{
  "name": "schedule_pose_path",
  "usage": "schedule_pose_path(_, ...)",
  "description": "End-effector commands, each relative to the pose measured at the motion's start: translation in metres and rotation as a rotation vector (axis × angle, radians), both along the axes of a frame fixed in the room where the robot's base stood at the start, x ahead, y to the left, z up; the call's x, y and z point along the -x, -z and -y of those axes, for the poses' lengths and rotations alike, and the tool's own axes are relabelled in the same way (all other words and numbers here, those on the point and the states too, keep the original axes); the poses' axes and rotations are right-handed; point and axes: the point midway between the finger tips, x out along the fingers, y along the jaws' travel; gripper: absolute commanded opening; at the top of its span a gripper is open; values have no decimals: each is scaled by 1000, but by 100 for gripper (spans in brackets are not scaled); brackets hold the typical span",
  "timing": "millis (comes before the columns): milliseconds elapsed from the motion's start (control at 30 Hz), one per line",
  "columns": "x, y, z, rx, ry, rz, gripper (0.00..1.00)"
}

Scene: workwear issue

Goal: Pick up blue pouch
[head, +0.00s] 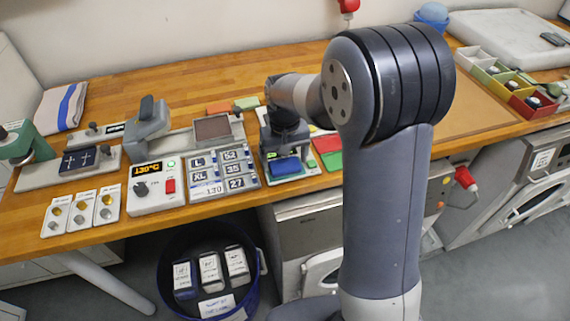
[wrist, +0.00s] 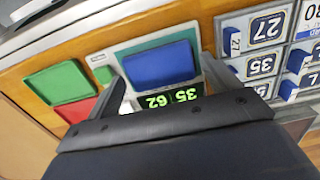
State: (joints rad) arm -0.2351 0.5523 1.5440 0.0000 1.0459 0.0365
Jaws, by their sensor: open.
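The blue pouch (wrist: 160,62) is a flat blue rectangle in the wrist view. It lies on a pale device with a green surface, beside a dark display with green digits. It also shows in the head view (head: 286,166), just below my gripper (head: 284,150). In the wrist view my gripper (wrist: 163,78) is open, with one finger to the left of the pouch and one to the right. The fingers look apart from the pouch; their height above it is hard to tell. My wrist hides part of the device in the head view.
A green piece (wrist: 58,82) and a red piece (wrist: 76,110) lie left of the device in the wrist view. A grey rack of numbered labels (head: 222,172) stands left of it in the head view. A white control box (head: 152,188) and a dark bin (head: 207,272) are further left.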

Motion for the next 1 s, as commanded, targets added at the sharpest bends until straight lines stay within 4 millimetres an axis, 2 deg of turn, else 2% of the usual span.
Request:
schedule_pose_path(100, 0, 9, 0, 0, 0, -1, 84)
schedule_pose_path(333, 0, 10, 0, 0, 0, 0, 84)
schedule_pose_path(800, 0, 9, 0, 0, 0, 1, 46)
schedule_pose_path(1000, 0, 7, 0, 0, 0, 2, 46)
